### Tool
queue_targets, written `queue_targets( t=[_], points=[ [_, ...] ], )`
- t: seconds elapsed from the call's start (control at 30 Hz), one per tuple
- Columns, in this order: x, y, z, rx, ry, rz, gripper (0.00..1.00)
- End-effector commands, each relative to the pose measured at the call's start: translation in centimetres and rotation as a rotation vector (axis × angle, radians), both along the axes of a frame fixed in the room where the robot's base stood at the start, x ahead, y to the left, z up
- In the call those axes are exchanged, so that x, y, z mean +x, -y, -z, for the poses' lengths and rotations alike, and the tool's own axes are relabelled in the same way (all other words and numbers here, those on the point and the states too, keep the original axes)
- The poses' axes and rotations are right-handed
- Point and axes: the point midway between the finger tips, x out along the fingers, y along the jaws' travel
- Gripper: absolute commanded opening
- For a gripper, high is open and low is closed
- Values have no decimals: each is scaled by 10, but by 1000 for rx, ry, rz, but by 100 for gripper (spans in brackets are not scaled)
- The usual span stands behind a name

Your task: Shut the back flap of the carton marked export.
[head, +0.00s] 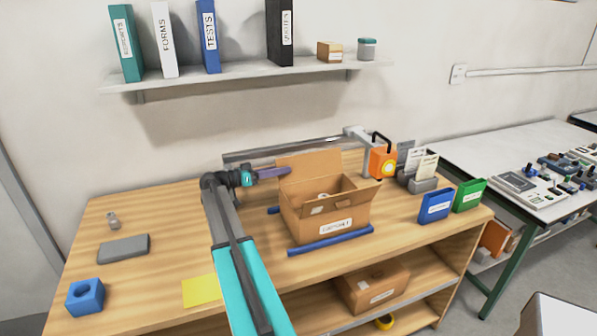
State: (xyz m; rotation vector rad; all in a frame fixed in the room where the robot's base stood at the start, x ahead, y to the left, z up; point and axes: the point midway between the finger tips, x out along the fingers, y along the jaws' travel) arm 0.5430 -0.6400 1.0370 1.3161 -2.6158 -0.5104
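An open brown carton (295,225) stands on the wooden table; the small print on its front label (336,227) is hard to read. Its back flap (311,165) stands up behind the opening. Something pale shows inside the carton. My gripper (286,171), with purple fingers, is at the left end of the back flap, level with it; I cannot tell whether they touch. The fingers appear side-on as one bar, so their opening is hidden.
Blue bars (331,240) lie at the carton's front and left. Another carton (375,288) sits on the lower shelf. The table's left middle is mostly clear.

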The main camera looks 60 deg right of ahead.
Motion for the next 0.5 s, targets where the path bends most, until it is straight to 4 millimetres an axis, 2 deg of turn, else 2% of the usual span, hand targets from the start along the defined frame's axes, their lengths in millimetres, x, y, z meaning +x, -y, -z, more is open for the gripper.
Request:
queue_targets(
  t=[0.5],
  points=[
    [1, 0, -1, -2, -2, -3, 34]
  ],
)
